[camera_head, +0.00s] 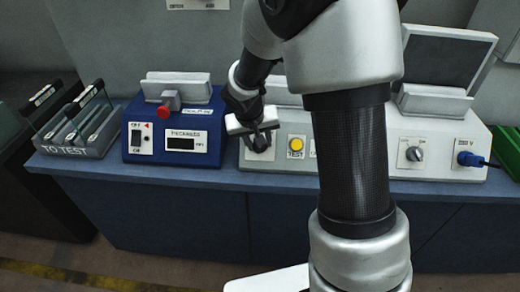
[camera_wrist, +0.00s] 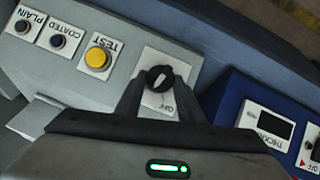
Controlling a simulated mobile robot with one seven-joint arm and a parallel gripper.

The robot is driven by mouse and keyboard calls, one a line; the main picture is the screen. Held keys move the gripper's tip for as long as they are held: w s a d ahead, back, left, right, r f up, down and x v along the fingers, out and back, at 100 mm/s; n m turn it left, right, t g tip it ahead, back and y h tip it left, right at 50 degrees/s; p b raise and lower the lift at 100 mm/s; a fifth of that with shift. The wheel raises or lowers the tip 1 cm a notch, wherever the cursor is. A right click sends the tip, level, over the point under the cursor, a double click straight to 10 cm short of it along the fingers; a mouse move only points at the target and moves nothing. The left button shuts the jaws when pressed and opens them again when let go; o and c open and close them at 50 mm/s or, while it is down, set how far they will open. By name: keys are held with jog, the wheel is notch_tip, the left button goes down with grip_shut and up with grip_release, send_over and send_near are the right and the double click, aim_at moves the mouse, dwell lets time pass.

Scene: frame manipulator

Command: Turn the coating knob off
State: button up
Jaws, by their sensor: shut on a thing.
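A round black knob (camera_wrist: 160,78) sits on a white plate with an OFF label, on the light grey device (camera_wrist: 92,90) with the TEST button. My gripper (camera_wrist: 157,88) is shut on this knob, with one finger on each side of it. In the head view my gripper (camera_head: 262,135) reaches down to the front of that device and mostly hides the knob. The yellow TEST button (camera_wrist: 97,58) is beside the knob, with lamps marked COATED (camera_wrist: 58,42) and PLAIN (camera_wrist: 23,27) further left.
A blue THICKNESS device (camera_head: 172,135) with a red part (camera_head: 168,102) on top stands left of my gripper. A TO TEST rack (camera_head: 75,135) is at the far left. Another grey device (camera_head: 437,150) with a knob (camera_head: 414,154) and blue plug (camera_head: 470,158) stands right.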

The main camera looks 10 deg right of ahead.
jog(key=n+h+b, duration=0.1)
jog(key=b, duration=0.1)
jog(key=n+h+b, duration=0.1)
jog(key=n+b, duration=0.1)
jog(key=a+n+h+b, duration=0.1)
jog(key=b, duration=0.1)
jog(key=shift+f, duration=0.4)
jog(key=shift+n+t+h+b, duration=0.3)
jog(key=shift+n+h+b, duration=0.7)
jog(key=shift+n+b, duration=0.7)
jog(key=shift+s+r+n, duration=0.1)
jog(key=shift+n, duration=0.2)
jog(key=o, duration=1.1)
jog(key=shift+c, duration=0.2)
jog(key=p+v, duration=0.3)
jog(key=v, duration=1.4)
jog(key=shift+s+a, duration=0.15)
jog(key=shift+a, duration=0.05)
jog(key=shift+r, duration=0.1)
